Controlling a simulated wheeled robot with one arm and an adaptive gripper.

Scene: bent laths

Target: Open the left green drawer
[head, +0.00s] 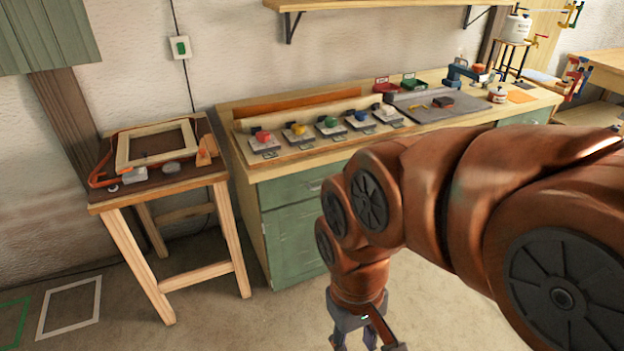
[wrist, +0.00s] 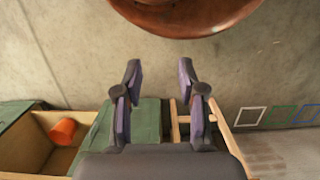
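The left green drawer (head: 288,190) is the upper green front at the left end of the workbench. It looks shut, with a small handle (head: 315,185) near its right part. My arm hides the fronts to its right. My gripper (head: 366,338) hangs low in front of the bench, below and to the right of the drawer, apart from it and partly cut off by the lower edge. In the wrist view my gripper (wrist: 159,76) has its two fingers wide apart with nothing between them. Green bench fronts (wrist: 147,118) show behind the fingers there.
A green cupboard door (head: 293,240) is below the drawer. A wooden side table (head: 160,190) stands left of the bench. In the wrist view, an open wooden compartment (wrist: 25,145) holds an orange cup (wrist: 62,131). Several coloured switches stand on the bench (head: 330,150). Floor before the drawer looks clear.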

